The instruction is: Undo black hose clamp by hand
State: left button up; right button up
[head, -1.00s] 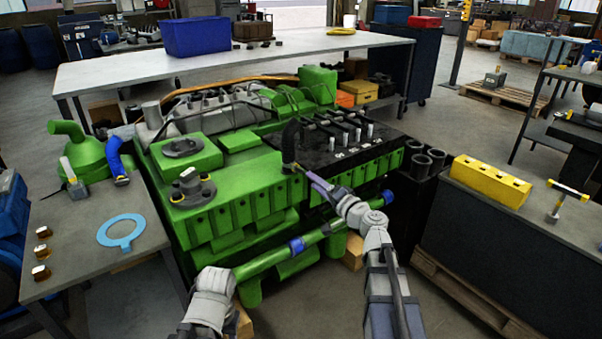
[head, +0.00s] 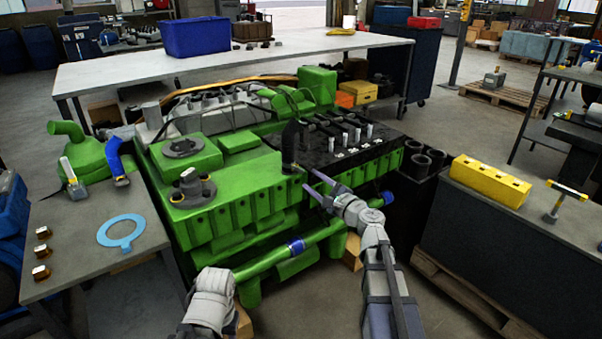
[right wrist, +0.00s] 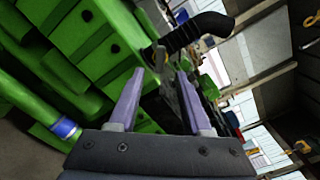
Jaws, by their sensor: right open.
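The black hose (head: 290,143) stands as a bent elbow on the near edge of the green engine (head: 240,200). In the right wrist view the hose (right wrist: 197,33) runs up and to the right from the engine's side. The clamp at its lower end (right wrist: 157,55) is small and dark there, and its details cannot be made out. My right gripper (head: 309,179) is open and empty, just right of and below the hose's lower end, apart from it. In the right wrist view its fingers (right wrist: 158,72) point towards the clamp area. My left arm shows at the lower left, but its gripper does not.
A green pipe with blue bands (head: 295,246) crosses the engine's front below my right arm. A grey bench (head: 95,215) with a blue gasket ring (head: 121,231) is at the left. A dark bench with a yellow block (head: 490,180) stands at the right.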

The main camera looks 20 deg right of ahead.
aim_at(299, 171)
jog(key=x, duration=0.6)
jog(key=shift+w+a, duration=0.1)
jog(key=shift+w, duration=0.3)
grip_shut()
